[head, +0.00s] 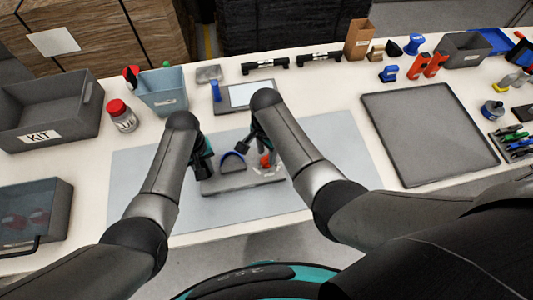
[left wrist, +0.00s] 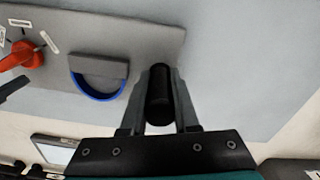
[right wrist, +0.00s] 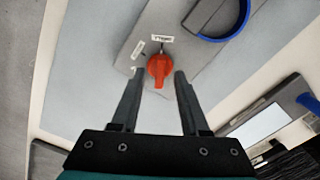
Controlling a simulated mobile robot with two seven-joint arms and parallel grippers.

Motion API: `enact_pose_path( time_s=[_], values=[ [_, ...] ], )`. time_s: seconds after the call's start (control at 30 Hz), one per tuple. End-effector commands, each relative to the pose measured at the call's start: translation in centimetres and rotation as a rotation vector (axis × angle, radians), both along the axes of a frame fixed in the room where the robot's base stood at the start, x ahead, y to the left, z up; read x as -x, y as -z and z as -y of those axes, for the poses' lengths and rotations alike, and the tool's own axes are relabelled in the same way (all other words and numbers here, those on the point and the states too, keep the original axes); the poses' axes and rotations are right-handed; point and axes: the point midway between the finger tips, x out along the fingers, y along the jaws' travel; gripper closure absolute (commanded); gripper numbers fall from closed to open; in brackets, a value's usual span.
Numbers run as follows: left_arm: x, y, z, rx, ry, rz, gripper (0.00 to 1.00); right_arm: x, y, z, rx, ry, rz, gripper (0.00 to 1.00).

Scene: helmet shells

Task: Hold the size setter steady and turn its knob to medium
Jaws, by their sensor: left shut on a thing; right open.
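The size setter (head: 240,183) is a grey plate on the blue-grey mat, with a blue arc (head: 233,158) and an orange-red knob (head: 265,161). My left gripper (head: 203,166) is at its left end, shut on a black upright post (left wrist: 160,95) in the left wrist view. My right gripper (right wrist: 159,74) is open over the knob (right wrist: 160,67). In the right wrist view its fingertips lie on either side of the knob, with gaps showing. White labels (right wrist: 162,39) stand around the knob; their words are too small to read. Part of the knob is hidden in the head view.
A grey tray (head: 430,177) lies to the right. A blue-grey bin (head: 168,103), a red-lidded jar (head: 122,121) and a grey KIT bin (head: 88,130) stand to the left. A grey device with a pale panel (head: 232,107) lies behind the mat. The mat (head: 135,205) is otherwise clear.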

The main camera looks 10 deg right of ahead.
Motion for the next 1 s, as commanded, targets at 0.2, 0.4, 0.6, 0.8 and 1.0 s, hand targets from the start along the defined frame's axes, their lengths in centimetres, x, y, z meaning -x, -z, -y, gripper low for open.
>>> enact_pose_path(
  time_s=[0.2,0.4,0.6,0.8,1.0],
  values=[
    [0.0,0.0,0.0,-0.001,0.0,-0.001,1.0,0.0,1.2,0.0,0.0,0.0,-0.001,0.55],
    [0.0,0.0,0.0,-0.001,0.0,0.0,1.0,0.0,1.4,0.0,0.0,0.0,0.001,0.55],
    [0.0,0.0,0.0,-0.001,0.0,-0.001,1.0,0.0,1.3,0.0,0.0,0.0,0.0,0.61],
    [0.0,0.0,0.0,-0.001,0.0,-0.001,1.0,0.0,1.3,0.0,0.0,0.0,0.0,0.83],
    [0.0,0.0,0.0,-0.001,0.0,-0.001,1.0,0.0,1.3,0.0,0.0,0.0,0.0,1.0]
  ],
)
